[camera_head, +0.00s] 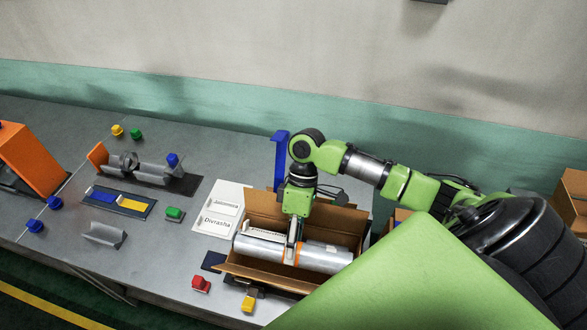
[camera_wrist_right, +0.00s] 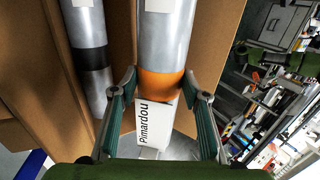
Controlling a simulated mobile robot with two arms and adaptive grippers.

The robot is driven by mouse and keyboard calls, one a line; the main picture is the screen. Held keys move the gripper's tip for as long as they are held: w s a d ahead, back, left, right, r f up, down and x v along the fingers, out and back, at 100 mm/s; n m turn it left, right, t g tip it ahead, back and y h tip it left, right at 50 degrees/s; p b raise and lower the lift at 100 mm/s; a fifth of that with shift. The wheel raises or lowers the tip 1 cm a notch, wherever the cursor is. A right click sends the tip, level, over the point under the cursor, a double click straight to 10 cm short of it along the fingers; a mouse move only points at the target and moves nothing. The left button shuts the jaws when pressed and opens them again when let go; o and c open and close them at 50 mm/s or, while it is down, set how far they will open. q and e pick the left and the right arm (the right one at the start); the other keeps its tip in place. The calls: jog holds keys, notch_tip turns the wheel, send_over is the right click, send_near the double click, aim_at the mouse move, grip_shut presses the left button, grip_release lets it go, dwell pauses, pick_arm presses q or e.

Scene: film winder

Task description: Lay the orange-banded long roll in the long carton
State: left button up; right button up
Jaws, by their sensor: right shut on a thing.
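The long carton (camera_head: 263,273) stands open at the table's front edge with its flaps spread. The orange-banded long roll (camera_head: 325,258) is silver and lies level along the carton, at or just above its opening; its depth is hard to judge. My right gripper (camera_head: 294,250) points down and is shut on this roll near its orange band. In the right wrist view the orange band (camera_wrist_right: 160,84) shows between the fingers (camera_wrist_right: 160,105). A black-banded roll (camera_wrist_right: 90,55) lies parallel, left of it in that view. A white label reading "Pimardou" (camera_wrist_right: 155,122) shows below the band. My left gripper is out of view.
White cards (camera_head: 215,222) lie left of the carton. A blue upright post (camera_head: 281,155) stands behind it. Red (camera_head: 201,284) and yellow (camera_head: 249,302) pieces sit by its near left corner. A grey cradle fixture (camera_head: 150,172) and blue-yellow tray (camera_head: 118,202) stand further left.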

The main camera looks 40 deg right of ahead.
jog(key=shift+r, duration=0.1)
notch_tip(320, 180, down, 8)
jog(key=b, duration=0.3)
jog(key=shift+w+b, duration=0.1)
jog(key=shift+b, duration=0.3)
dwell(0.4)
jog(key=shift+f, duration=0.85)
dwell(0.3)
jog(key=o, duration=1.6)
jog(key=shift+o, duration=0.2)
